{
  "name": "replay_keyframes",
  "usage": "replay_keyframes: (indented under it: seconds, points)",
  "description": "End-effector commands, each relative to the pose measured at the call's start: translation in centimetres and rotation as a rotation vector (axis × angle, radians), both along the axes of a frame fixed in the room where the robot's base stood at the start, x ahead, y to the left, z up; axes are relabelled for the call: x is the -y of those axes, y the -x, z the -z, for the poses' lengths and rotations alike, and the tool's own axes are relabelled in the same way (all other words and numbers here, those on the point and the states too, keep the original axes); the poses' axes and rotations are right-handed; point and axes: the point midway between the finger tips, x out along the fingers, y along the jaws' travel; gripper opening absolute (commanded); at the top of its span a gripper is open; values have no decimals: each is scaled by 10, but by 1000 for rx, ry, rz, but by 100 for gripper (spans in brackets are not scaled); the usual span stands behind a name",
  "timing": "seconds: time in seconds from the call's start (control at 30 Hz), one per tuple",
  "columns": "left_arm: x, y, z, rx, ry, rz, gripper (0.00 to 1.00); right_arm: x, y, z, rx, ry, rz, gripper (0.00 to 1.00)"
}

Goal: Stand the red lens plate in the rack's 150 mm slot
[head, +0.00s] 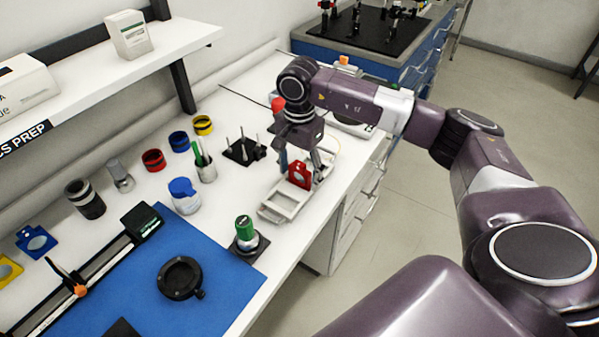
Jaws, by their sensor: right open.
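The red lens plate (299,175) stands upright, its lower edge at the pale rack (273,213) on the white bench. It appears to stand in the rack, but which slot cannot be read, and its foot is too small to make out. My right gripper (302,167) points down over the plate from behind it. Its fingers are open and spread to either side of the plate's upper part; whether they touch it cannot be told. My left gripper is not in view.
A green-topped item (244,229) stands in front of the rack, near the bench edge. A black post base (243,151) and a tool cup (205,168) are to the left. A blue mat (205,265) holds a black ring mount (181,278). The bench edge drops off at right.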

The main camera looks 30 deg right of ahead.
Motion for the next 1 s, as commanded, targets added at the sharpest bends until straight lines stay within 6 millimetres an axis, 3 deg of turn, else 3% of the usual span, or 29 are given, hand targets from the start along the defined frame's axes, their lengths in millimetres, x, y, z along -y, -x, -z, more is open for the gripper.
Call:
replay_keyframes:
  seconds: [0.27, 0.7, 1.0]
  points:
    - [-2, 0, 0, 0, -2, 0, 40, 0, -1, -17, 3, -1, 0, 63]
    - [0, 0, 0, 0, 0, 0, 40, 0, -1, -103, 2, 0, 0, 63]
    - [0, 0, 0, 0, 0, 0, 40, 0, 0, -120, 0, 0, 0, 63]
